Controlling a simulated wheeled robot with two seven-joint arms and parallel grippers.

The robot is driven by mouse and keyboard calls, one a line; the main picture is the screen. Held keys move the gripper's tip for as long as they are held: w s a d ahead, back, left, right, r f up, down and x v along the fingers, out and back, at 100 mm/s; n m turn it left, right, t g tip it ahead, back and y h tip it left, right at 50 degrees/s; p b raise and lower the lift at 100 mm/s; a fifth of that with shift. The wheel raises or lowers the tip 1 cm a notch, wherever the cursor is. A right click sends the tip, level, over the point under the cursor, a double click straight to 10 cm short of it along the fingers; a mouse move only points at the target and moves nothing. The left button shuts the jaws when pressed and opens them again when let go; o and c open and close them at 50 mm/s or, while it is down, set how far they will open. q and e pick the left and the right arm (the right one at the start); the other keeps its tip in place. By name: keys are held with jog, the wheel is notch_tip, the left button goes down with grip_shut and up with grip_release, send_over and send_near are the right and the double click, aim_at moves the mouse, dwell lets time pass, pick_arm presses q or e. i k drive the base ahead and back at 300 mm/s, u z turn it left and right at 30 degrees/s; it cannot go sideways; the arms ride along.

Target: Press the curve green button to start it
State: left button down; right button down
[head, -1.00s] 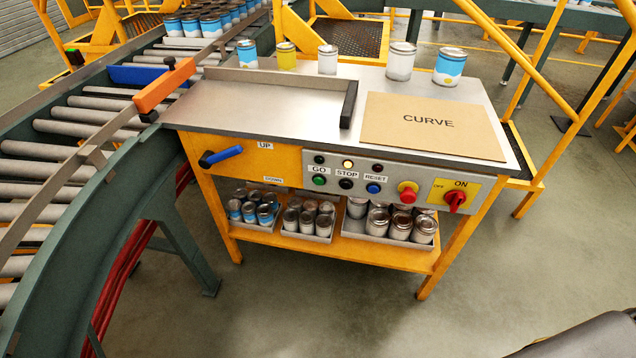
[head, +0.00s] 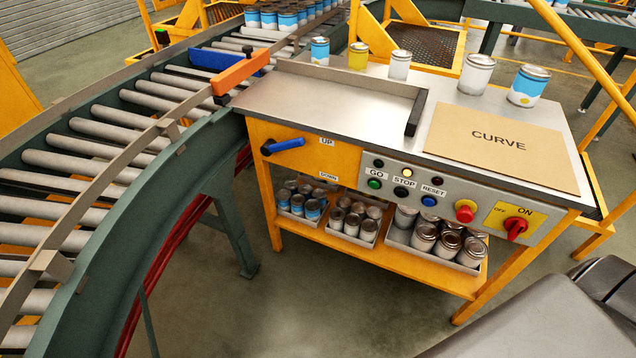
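The green GO button (head: 375,184) is on the grey control panel (head: 470,183) at the front of the workbench, in the head view. It sits under the GO label, left of the black STOP button (head: 401,192) and the blue RESET button (head: 429,201). A red mushroom button (head: 465,211) and a red rotary switch (head: 515,227) on a yellow plate are farther right. A small lamp above STOP glows pale yellow. Neither gripper shows. A dark grey part of my own body fills the lower right corner.
A curved roller conveyor (head: 70,163) runs along the left. The workbench (head: 300,96) carries several cans and a CURVE board (head: 500,145); trays of cans stand on its lower shelf (head: 380,250). A blue lever (head: 287,145) sticks out at the front left. The floor before the bench is clear.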

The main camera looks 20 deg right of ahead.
aim_at(372, 184)
jog(key=u, duration=1.65)
jog(key=k, duration=0.95)
jog(key=z, duration=0.8)
